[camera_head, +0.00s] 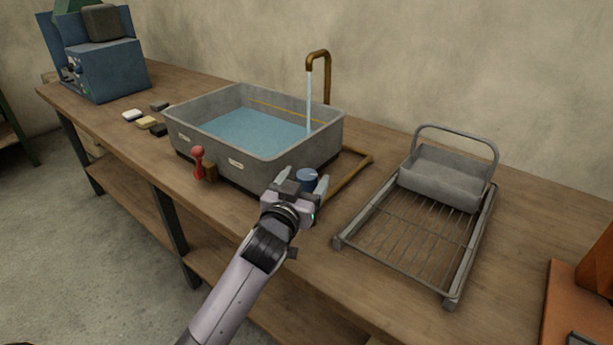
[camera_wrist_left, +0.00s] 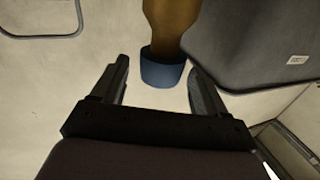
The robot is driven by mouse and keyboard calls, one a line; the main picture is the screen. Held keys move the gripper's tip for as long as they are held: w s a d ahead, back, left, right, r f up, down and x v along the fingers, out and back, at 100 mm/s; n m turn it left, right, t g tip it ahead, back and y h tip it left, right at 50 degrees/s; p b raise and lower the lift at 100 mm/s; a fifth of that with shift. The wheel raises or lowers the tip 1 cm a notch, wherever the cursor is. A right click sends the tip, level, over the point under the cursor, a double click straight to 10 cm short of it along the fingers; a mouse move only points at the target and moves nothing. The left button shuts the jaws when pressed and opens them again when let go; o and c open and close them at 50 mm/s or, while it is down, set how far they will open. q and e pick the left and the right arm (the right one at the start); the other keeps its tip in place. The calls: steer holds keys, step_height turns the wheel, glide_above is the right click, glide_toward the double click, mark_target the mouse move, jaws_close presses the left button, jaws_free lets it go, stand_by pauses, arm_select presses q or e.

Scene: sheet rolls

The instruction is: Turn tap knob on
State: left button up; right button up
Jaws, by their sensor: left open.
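The tap knob (camera_head: 307,179) is a round blue knob at the front right corner of the grey basin. It also shows in the left wrist view (camera_wrist_left: 162,70), at the end of a brown pipe (camera_wrist_left: 170,25). My left gripper (camera_head: 302,184) is open, with one finger on each side of the knob; the wrist view (camera_wrist_left: 160,85) shows gaps between the fingers and the knob. The brown spout (camera_head: 318,62) stands behind the basin, and a pale stream of water (camera_head: 309,100) falls from it into the basin. My right gripper is not in view.
The grey basin (camera_head: 222,159) holds blue water, with a red-handled lever (camera_head: 198,160) at its front. A wire rack (camera_head: 400,245) with a grey handled tray (camera_head: 440,178) lies to the right. Several small blocks and a blue machine (camera_head: 105,70) are at the left.

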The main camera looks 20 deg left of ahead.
arm_select(q)
steer(key=shift+w, duration=1)
steer(key=c, duration=0.9)
steer(key=shift+r+m+h+p, duration=0.15)
steer(key=shift+m+h+p, duration=0.15)
steer(key=shift+p, duration=0.4)
steer(key=shift+c, duration=0.2)
steer(key=m+h+p, duration=0.2)
steer(key=h+p, duration=0.1)
steer(key=shift+a+g+p, duration=0.1)
steer(key=shift+g+p, duration=0.2)
steer(key=m+h+p, duration=0.1)
steer(key=h, duration=0.1)
steer(key=shift+m+g+h, duration=0.4)
steer(key=shift+f+m+g+h, duration=0.2)
steer(key=shift+m+g+h, duration=0.25)
steer(key=shift+h, duration=0.45)
steer(key=shift+m+g+h, duration=0.25)
steer(key=shift+m+h, duration=0.1)
steer(key=shift+h, duration=0.05)
steer(key=o, duration=0.9)
